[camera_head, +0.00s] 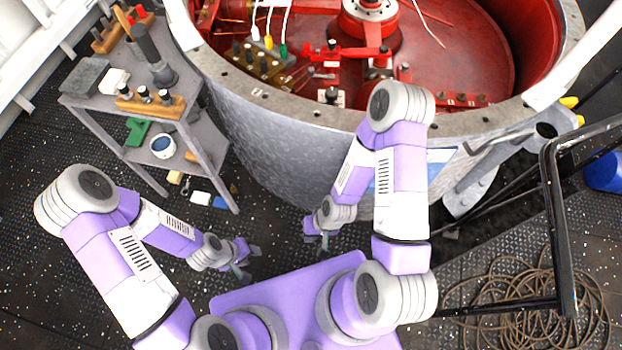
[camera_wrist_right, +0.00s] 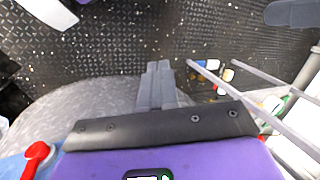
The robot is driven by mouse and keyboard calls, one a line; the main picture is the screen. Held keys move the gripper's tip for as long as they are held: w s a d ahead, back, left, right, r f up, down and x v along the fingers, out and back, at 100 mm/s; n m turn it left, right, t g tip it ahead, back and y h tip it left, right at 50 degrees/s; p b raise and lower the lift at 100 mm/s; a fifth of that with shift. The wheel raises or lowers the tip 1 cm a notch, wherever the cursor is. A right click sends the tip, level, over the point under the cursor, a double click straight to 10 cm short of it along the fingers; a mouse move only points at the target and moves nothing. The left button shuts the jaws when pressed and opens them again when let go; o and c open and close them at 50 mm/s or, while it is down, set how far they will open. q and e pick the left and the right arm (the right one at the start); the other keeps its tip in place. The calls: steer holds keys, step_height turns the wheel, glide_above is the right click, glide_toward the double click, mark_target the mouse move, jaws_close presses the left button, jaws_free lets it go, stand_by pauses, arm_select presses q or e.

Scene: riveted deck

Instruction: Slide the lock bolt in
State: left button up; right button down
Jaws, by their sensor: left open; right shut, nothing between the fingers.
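I cannot pick out the lock bolt for certain. A red knob-ended handle (camera_wrist_right: 36,158) shows at the lower left of the right wrist view, by a blue surface; it may be part of the bolt. My right gripper (camera_head: 325,243) hangs low beside the tank's outer wall in the head view. Its fingers (camera_wrist_right: 158,82) are together and empty over the dark floor in the right wrist view. My left gripper (camera_head: 245,268) is open and empty, low above the floor between the shelf cart and my base. My right arm hides part of the tank wall.
A large round grey tank (camera_head: 265,145) with a red interior stands ahead. A grey shelf cart (camera_head: 92,108) with tools stands at the left. A black rail frame (camera_head: 556,225) and coiled cable (camera_head: 510,300) are at the right. Small items (camera_head: 200,197) lie under the cart.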

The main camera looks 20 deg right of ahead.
stand_by(0.3)
steer(key=w+d+f+n+g+h+p, duration=0.1)
steer(key=w+d+n+g+h, duration=0.35)
steer(key=n, duration=0.65)
steer(key=w+r+n+t+h, duration=0.2)
steer(key=w+r+n+h, duration=0.4)
steer(key=w+r, duration=0.2)
steer(key=shift+w+r+n+p, duration=0.3)
steer(key=shift+w+p, duration=0.1)
